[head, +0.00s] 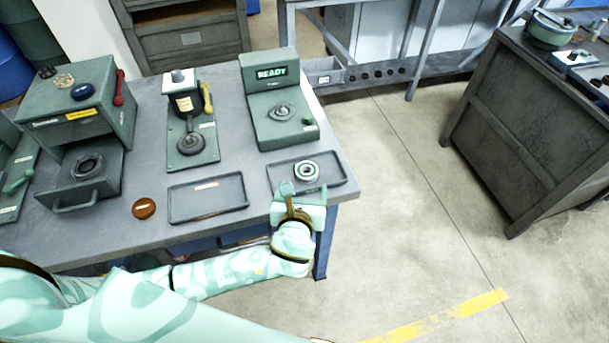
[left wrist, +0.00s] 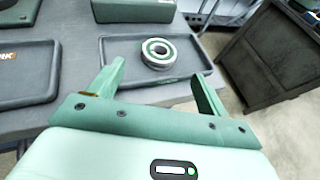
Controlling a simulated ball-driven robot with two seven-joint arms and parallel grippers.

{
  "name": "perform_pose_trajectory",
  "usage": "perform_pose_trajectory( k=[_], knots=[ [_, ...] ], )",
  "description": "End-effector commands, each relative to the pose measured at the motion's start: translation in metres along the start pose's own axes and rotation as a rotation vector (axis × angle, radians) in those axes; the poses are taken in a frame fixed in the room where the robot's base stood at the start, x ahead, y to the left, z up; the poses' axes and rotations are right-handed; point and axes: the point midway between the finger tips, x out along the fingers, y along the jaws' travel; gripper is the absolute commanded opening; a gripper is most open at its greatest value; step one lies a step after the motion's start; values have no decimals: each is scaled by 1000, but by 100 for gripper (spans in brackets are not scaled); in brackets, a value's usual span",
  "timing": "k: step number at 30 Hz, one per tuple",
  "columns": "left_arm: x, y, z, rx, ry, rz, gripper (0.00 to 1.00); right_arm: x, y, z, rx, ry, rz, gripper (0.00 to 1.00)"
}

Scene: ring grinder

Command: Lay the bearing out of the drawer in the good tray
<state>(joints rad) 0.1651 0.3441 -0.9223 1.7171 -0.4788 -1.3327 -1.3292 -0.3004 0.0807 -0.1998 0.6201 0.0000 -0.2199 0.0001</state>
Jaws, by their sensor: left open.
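The bearing (head: 307,171), a metal ring with a green inner band, lies flat in the right-hand tray (head: 279,174) at the table's front right corner. In the left wrist view the bearing (left wrist: 157,53) sits toward the tray's far side, with a small green marking in front of it. My left gripper (head: 304,189) is open and empty at the tray's near edge. Its fingers point toward the bearing, one to each side in the wrist view, and are apart from it. The drawer (head: 87,193) at the left is pulled out and holds a dark ring-shaped seat. My right gripper is out of view.
Another dark tray (head: 209,197) with an orange label lies to the left, empty. A brown round dish (head: 144,208) is beside it. A green machine reading READY (head: 277,120) stands behind the bearing's tray, and a lever press (head: 190,140) stands left of it. Open floor lies right.

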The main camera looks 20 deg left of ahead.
Motion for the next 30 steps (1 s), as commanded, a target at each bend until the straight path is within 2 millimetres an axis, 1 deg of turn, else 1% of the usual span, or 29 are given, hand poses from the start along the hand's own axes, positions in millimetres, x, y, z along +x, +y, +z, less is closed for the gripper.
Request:
perform_pose_trajectory(
  k=[1, 3, 7, 11, 25, 26, 28, 29, 30],
  knots=[
    [-12, 0, 1, -1, 2, -1, 77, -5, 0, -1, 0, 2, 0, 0],
    [-24, 0, 1, -1, 1, -1, 77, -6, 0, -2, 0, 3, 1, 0],
    [-37, 0, 0, 0, 1, 0, 77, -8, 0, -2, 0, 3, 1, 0],
    [-41, 0, 0, -1, -1, 1, 77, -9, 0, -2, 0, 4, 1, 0],
    [-41, 0, 0, -3, 0, 1, 77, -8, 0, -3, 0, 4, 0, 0],
    [-42, 1, 0, -15, 4, 3, 77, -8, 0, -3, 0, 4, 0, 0],
    [-46, 4, 0, -108, 28, 17, 77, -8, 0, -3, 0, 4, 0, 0],
    [-48, 8, 0, -182, 45, 30, 77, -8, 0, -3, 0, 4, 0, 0],
    [-54, 15, 0, -307, 73, 55, 77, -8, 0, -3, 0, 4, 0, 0]
  ],
)
